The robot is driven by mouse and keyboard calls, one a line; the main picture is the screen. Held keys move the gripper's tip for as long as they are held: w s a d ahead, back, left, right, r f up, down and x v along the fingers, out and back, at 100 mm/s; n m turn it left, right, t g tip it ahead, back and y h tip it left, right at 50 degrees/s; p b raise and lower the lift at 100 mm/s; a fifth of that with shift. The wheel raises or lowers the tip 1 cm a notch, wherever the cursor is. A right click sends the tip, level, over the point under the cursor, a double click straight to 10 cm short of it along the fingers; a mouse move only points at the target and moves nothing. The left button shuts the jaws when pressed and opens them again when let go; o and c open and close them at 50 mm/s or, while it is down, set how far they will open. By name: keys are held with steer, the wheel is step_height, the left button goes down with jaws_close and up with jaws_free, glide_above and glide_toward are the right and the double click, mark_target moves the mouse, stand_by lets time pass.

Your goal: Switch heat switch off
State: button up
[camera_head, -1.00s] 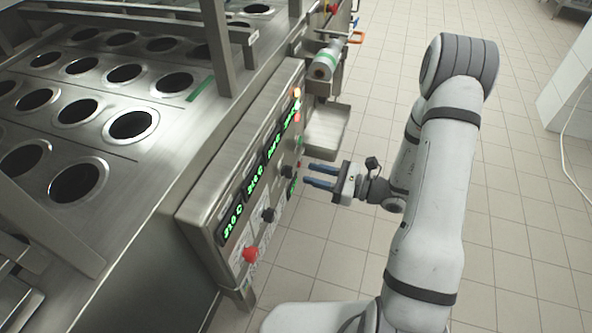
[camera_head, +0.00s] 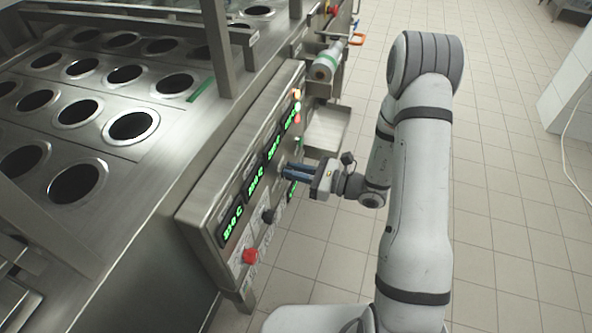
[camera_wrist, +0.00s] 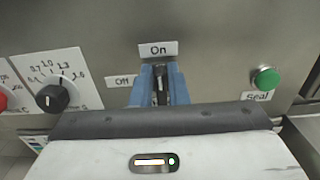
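The heat switch (camera_wrist: 161,84) is a dark knob on the steel control panel, below an "On" label (camera_wrist: 158,49) and right of an "Off" label (camera_wrist: 121,81). The part of it that shows stands upright, toward "On". My gripper (camera_wrist: 160,82) has its two blue fingers on either side of the knob, close together, and looks shut on it. The fingers hide the knob's lower part. In the head view my gripper (camera_head: 284,169) reaches the panel from the right, and the switch is hidden behind the fingertips.
A black dial (camera_wrist: 52,97) with a number scale is left of the switch. A green "Seal" button (camera_wrist: 266,79) is to the right. The head view shows a red knob (camera_head: 250,256), green displays (camera_head: 233,222) and a steel tray (camera_head: 326,128). The tiled floor (camera_head: 520,200) right of my arm is clear.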

jaws_close()
